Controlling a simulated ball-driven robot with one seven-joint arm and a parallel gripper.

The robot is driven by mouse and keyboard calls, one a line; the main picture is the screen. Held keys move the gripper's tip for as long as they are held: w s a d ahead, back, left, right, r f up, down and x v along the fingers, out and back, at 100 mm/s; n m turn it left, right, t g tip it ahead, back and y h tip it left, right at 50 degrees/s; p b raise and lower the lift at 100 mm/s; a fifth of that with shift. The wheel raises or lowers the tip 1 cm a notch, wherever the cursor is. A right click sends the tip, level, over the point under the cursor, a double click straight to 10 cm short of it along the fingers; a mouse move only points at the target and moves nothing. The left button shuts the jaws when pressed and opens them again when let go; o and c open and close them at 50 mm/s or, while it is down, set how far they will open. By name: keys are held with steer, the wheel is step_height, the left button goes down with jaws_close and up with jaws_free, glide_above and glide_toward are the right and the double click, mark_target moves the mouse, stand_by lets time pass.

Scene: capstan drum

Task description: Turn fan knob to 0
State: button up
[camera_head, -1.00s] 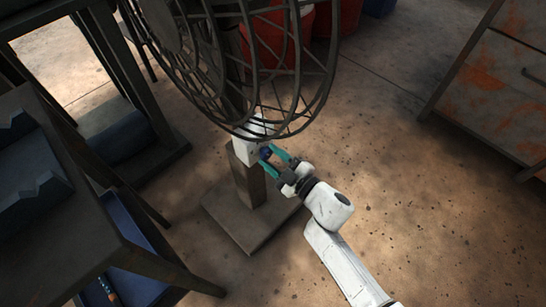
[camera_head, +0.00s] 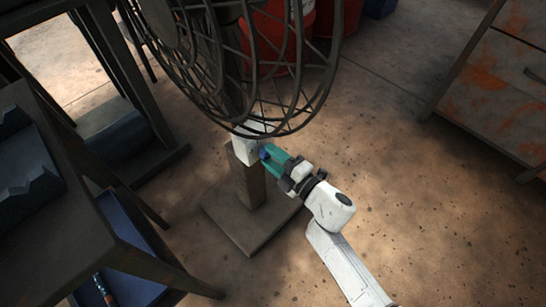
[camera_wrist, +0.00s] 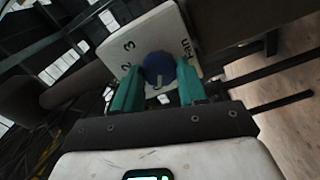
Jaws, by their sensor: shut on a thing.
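The fan (camera_head: 240,60) stands on a post with a square base; its round dark cage fills the top of the head view. A white control box (camera_head: 246,150) sits on the post under the cage. In the wrist view the white panel (camera_wrist: 150,45) shows the marks 2 and 3 on the left and other lettering on the right. The blue fan knob (camera_wrist: 160,68) has a pale pointer line low on its face; I cannot read the mark it points to. My gripper (camera_wrist: 158,88), with teal fingers, is shut on the knob, one finger on each side.
A dark table (camera_head: 90,225) with a blue tray (camera_head: 130,250) beneath it stands at the left. Red containers (camera_head: 270,35) are behind the fan. A rusty cabinet (camera_head: 500,90) stands at the right. The floor between fan and cabinet is clear.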

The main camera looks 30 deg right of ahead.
stand_by(0.4)
steer(key=o, duration=1.1)
steer(key=shift+c, duration=0.2)
steer(key=p+v, duration=0.1)
steer(key=v, duration=0.9)
steer(key=shift+s+p, duration=0.4)
steer(key=shift+d, duration=0.1)
